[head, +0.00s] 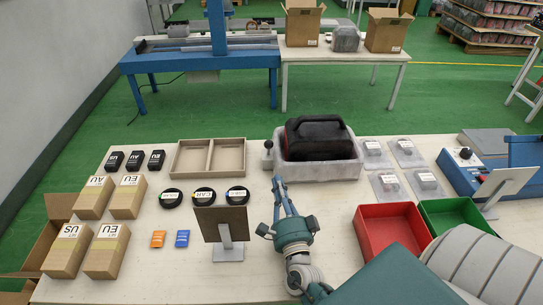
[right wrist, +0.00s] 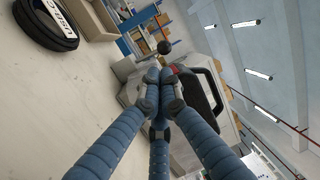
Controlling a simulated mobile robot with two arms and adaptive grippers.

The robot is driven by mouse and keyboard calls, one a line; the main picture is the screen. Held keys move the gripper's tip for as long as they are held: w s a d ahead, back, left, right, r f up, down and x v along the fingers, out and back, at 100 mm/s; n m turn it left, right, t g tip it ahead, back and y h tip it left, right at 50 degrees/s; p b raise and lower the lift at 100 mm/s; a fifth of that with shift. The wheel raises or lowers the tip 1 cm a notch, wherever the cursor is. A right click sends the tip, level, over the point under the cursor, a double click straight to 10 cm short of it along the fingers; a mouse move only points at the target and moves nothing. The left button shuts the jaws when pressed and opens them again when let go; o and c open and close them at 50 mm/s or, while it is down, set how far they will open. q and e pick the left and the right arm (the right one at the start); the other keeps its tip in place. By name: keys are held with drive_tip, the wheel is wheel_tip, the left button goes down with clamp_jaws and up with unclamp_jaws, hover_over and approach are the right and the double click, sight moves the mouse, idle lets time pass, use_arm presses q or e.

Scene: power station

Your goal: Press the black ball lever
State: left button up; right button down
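The black ball lever (head: 268,144) stands upright at the left end of a grey holder (head: 318,170). A black power station (head: 319,138) sits in that holder. My right gripper (head: 279,181) is in front of the lever, its fingers pointing towards it. In the right wrist view the fingers (right wrist: 158,72) come together at their tips with nothing visible between them. The black ball (right wrist: 164,47) shows just beyond the tips and looks apart from them. My left gripper is not in view.
A cardboard two-part tray (head: 208,141) lies left of the lever. Round black discs (head: 204,195) and a brown panel on a stand (head: 221,222) are left of my right gripper. A red bin (head: 372,211) and green bin (head: 430,204) stand to the right.

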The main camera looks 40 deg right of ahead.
drive_tip(key=p+x, duration=0.1)
drive_tip(key=x, duration=0.9)
drive_tip(key=shift+p, duration=0.3)
drive_tip(key=shift+r, duration=0.15)
